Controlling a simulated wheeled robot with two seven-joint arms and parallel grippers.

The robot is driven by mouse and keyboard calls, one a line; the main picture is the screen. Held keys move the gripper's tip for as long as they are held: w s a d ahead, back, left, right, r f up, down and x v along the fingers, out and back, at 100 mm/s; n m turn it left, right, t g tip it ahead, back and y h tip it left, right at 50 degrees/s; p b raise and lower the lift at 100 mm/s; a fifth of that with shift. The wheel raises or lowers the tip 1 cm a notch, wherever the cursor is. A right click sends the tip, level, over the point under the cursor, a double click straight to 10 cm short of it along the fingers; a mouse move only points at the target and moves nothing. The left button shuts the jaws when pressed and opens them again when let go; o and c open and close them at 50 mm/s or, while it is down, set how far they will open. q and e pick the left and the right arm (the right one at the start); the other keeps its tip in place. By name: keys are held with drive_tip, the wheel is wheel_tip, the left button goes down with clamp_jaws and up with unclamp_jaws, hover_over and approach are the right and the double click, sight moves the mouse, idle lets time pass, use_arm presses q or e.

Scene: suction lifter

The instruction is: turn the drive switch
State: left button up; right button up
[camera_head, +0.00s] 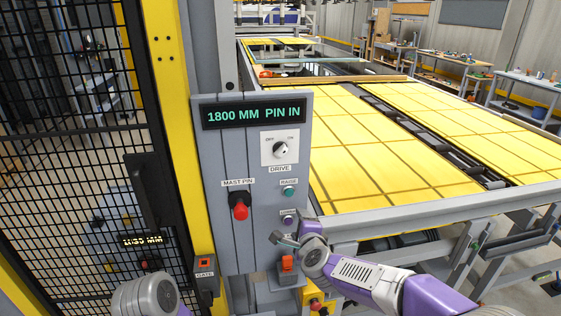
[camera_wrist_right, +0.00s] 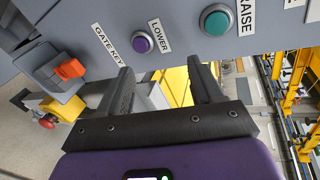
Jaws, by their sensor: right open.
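The drive switch (camera_head: 281,149) is a dark round knob on a white plate marked OFF and ON, high on the grey control panel (camera_head: 215,150). Its pointer is too small to read surely. My right gripper (camera_head: 286,238) is below the switch, near the panel's lower right edge, apart from the knob. In the right wrist view its two dark fingers (camera_wrist_right: 163,75) are spread with nothing between them, and the drive switch is out of that picture. Of my left arm only a grey and purple link shows at the bottom; its gripper is not visible.
The panel display (camera_head: 253,114) reads 1800 MM PIN IN. A red mast pin knob (camera_head: 240,210), a teal raise button (camera_head: 289,191) and a purple lower button (camera_wrist_right: 142,43) sit below the switch. An orange gate key (camera_wrist_right: 70,69) is low down. Black mesh fence (camera_head: 70,170) stands left.

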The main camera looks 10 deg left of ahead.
sight(280, 152)
drive_tip(key=s+a+r+m+t+y+b, duration=0.1)
drive_tip(key=s+a+r+m+t, duration=0.15)
drive_tip(key=r, duration=0.75)
drive_tip(key=s+a+r+m+t, duration=0.1)
drive_tip(key=r+m, duration=0.3)
drive_tip(key=r, duration=0.6)
drive_tip(key=p+x, duration=0.1)
drive_tip(key=x, duration=0.6)
drive_tip(key=shift+w+a+p, duration=0.1)
drive_tip(key=shift+w+p, duration=0.2)
drive_tip(key=shift+w, duration=0.1)
drive_tip(key=shift+c, duration=0.5)
drive_tip(key=c, duration=0.9)
